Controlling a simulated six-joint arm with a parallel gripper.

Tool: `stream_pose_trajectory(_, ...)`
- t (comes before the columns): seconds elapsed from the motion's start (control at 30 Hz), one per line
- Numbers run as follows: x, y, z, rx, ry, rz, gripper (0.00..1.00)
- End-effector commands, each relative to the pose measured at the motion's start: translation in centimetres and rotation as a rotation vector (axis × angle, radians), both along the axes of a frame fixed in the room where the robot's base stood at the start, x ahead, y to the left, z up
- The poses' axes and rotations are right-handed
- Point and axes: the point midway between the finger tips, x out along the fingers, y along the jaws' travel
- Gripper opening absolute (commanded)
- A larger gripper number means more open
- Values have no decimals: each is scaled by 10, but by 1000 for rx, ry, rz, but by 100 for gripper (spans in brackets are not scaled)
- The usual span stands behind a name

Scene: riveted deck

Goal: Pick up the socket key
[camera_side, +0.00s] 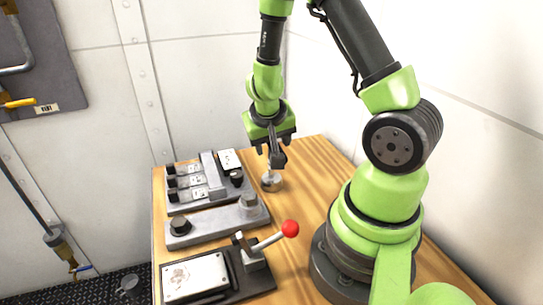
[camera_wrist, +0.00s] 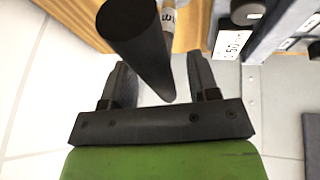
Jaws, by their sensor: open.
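The socket key appears to be the dark, upright bar (camera_side: 277,158) just below my gripper (camera_side: 271,147) in the side view. Its lower end meets a round metal piece (camera_side: 271,183) on the wooden table. In the wrist view a thick black tapering cylinder (camera_wrist: 140,42), likely the key's handle, reaches between the two fingers of my gripper (camera_wrist: 160,72). The fingers are apart, with a gap on both sides of the cylinder. I cannot tell how deep it sits between them.
A grey rack (camera_side: 213,178) with several labelled slots stands left of the gripper. Bare wood (camera_side: 305,180) lies right of the key.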

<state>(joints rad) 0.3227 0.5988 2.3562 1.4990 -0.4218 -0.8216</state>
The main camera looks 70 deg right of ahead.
Motion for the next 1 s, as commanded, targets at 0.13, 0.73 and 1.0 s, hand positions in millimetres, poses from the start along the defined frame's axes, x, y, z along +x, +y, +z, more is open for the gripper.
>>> stream_pose_trajectory(0.13,0,-1,-2,1,-1,-1,55)
stream_pose_trajectory(0.73,0,-1,-1,-1,-1,0,0)
stream_pose_trajectory(1.0,1,-1,5,-4,-2,-1,0)
